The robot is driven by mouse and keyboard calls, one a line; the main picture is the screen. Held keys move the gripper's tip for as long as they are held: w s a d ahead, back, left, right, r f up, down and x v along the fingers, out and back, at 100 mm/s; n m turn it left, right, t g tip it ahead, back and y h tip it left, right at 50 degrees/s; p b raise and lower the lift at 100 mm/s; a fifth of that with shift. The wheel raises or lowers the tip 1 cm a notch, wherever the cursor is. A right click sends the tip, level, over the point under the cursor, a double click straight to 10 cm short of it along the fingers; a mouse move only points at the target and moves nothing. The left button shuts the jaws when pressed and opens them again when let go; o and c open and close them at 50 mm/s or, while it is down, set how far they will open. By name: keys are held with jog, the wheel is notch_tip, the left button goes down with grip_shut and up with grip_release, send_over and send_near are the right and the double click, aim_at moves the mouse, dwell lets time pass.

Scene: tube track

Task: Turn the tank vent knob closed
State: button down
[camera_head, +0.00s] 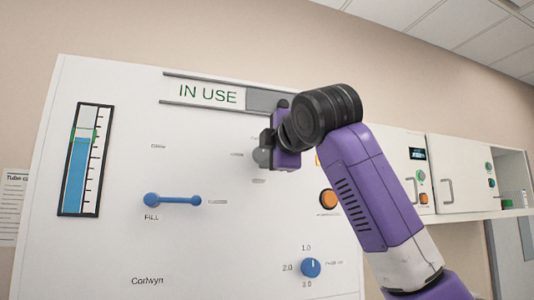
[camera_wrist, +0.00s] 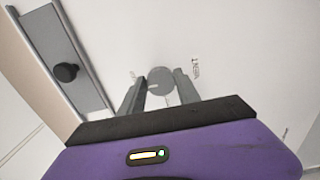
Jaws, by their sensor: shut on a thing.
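The vent knob is a small grey round knob (camera_wrist: 159,75) on the white panel. It sits between the two fingers of my gripper (camera_wrist: 160,88) in the wrist view, and a finger stands on each side of it. My gripper is shut on this knob. In the head view the grey knob (camera_head: 261,158) shows at the left edge of my gripper (camera_head: 267,147), partly covered by it. Small labels lie around the knob, too blurred to read surely. The knob's exact angle cannot be told.
An "IN USE" slider sign (camera_head: 208,93) runs along the panel just above my gripper. A level gauge (camera_head: 85,160) with blue fill is at the left. A blue fill lever (camera_head: 172,200), an orange button (camera_head: 328,199) and a blue dial (camera_head: 311,268) sit lower down.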

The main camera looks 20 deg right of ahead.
jog(key=c, duration=0.9)
grip_release()
jog(key=shift+o, duration=0.2)
jog(key=s+b, duration=0.3)
jog(key=s, duration=0.4)
jog(key=shift+s, duration=0.4)
